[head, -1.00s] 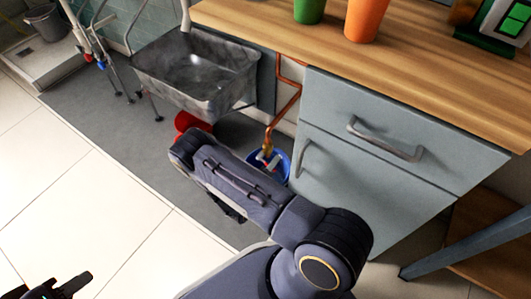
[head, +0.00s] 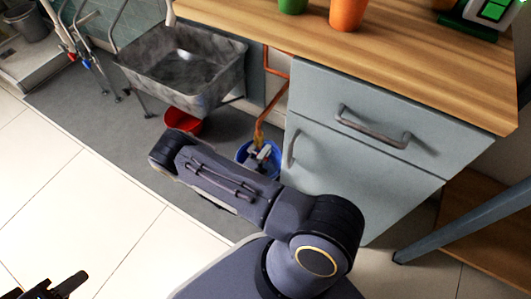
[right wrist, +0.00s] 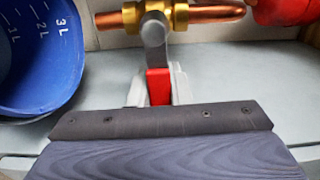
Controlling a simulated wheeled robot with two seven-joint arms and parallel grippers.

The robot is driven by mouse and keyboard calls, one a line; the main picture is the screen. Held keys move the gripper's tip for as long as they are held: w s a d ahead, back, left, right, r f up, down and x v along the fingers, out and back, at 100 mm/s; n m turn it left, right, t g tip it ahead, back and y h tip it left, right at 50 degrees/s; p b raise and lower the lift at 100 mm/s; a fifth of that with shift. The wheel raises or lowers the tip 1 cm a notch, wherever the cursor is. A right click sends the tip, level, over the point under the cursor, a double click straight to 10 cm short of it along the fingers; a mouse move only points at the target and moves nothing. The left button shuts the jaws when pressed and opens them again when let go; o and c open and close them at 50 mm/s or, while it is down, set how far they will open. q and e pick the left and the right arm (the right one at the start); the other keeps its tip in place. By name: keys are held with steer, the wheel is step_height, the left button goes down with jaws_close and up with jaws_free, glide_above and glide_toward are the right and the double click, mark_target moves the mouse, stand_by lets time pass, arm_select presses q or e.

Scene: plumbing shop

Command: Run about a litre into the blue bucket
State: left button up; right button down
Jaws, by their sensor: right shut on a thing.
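The blue bucket (head: 243,152) stands on the grey floor mat below a copper pipe (head: 262,124) beside the cabinet, partly hidden by my right arm. In the right wrist view the bucket (right wrist: 40,60) is at the left, marked 1L, 2L and 3L inside; I see no water in the visible part. A brass valve (right wrist: 155,20) on the copper pipe has a red lever (right wrist: 158,87), which points across the pipe. My right gripper (right wrist: 158,98) is shut on this lever. My left gripper (head: 60,288) is at the bottom left corner, away from everything; its jaw state is unclear.
A red bucket (head: 188,122) stands under the grey sink (head: 180,75). The cabinet (head: 350,150) with a wooden worktop (head: 390,50) is close on the right. An orange cup (head: 347,14) and a green cup (head: 293,5) stand on top. The tiled floor (head: 90,190) at left is clear.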

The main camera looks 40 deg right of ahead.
steer(key=c, duration=1.3)
jaws_free()
steer(key=shift+c, duration=0.2)
steer(key=p+v, duration=0.1)
steer(key=v, duration=0.7)
steer(key=shift+p, duration=0.4)
